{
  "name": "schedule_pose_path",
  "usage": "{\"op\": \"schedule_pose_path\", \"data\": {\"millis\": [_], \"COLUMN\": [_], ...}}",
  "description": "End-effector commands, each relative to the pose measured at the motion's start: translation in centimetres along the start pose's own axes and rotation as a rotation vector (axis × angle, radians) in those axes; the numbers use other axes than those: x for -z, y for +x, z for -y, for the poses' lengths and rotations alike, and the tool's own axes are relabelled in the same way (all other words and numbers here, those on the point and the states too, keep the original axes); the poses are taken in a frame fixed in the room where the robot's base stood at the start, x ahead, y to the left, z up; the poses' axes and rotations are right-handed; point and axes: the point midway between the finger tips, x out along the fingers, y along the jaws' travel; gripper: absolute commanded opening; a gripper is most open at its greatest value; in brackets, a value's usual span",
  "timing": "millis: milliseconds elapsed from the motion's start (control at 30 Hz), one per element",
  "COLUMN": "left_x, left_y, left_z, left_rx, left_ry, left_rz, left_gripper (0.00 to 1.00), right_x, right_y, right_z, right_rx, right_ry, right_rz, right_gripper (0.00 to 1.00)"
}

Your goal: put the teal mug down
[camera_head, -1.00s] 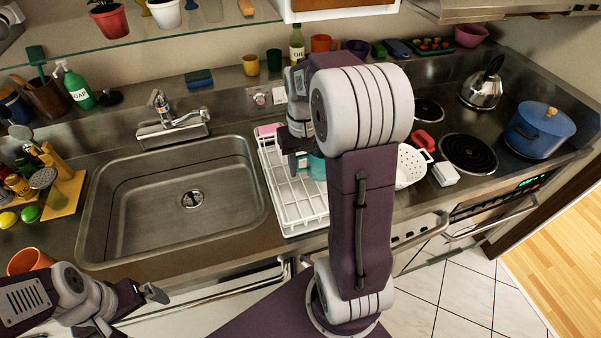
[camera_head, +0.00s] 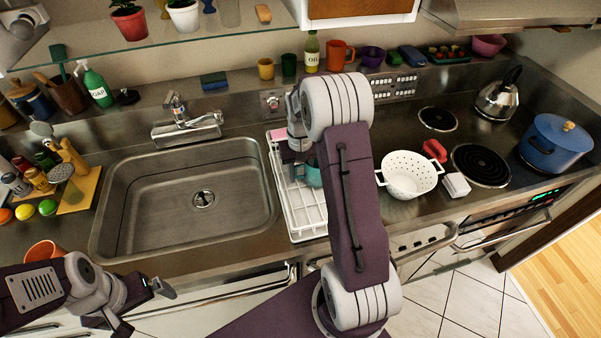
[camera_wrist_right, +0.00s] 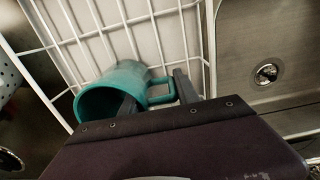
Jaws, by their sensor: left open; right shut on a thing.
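The teal mug (camera_head: 312,174) is at the white wire dish rack (camera_head: 308,217), partly hidden by my right arm. In the right wrist view the mug (camera_wrist_right: 110,88) looks tilted, with its open mouth towards the lower left and its handle to the right. My right gripper (camera_wrist_right: 156,88) is shut on the mug, one finger at its mouth and the other by the handle. The rack's wires show close behind the mug; I cannot tell whether it touches them. My left gripper (camera_head: 160,287) is open and empty in front of the counter, left of the rack.
The empty sink (camera_head: 150,215) lies left of the rack. A white colander (camera_head: 410,174), a red item (camera_head: 434,150) and a white block (camera_head: 456,185) stand to the right, before the coil burners (camera_head: 481,165) and blue pot (camera_head: 553,145). Cups and a bottle line the back ledge.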

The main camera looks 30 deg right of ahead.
Motion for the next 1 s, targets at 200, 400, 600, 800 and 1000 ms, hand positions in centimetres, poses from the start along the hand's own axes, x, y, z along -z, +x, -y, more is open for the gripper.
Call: {"op": "schedule_pose_path", "data": {"millis": [200, 400, 600, 800, 1000], "left_x": [0.0, 0.0, 0.0, 0.0, 0.0], "left_y": [0.1, 0.1, -0.1, -0.2, -0.5], "left_z": [0.0, 0.0, 0.0, 0.0, 0.0], "left_rx": [0.000, 0.000, 0.000, 0.000, 0.000], "left_ry": [0.000, 0.000, 0.000, 0.000, 0.000], "left_rz": [0.000, 0.000, 0.000, 0.000, 0.000], "left_gripper": [1.00, 1.00, 1.00, 1.00, 1.00], "right_x": [0.0, 0.0, 0.1, 0.2, 0.1], "right_y": [0.4, 0.3, -0.7, -5.7, -10.2], "right_z": [0.0, 0.0, 0.0, 0.0, 0.0], "right_rx": [0.000, 0.000, 0.000, 0.000, 0.000], "right_ry": [0.000, 0.000, 0.000, 0.000, 0.000], "right_rz": [0.001, 0.001, -0.002, -0.007, -0.003], "right_gripper": [0.59, 0.59, 0.59, 0.59, 0.59]}}
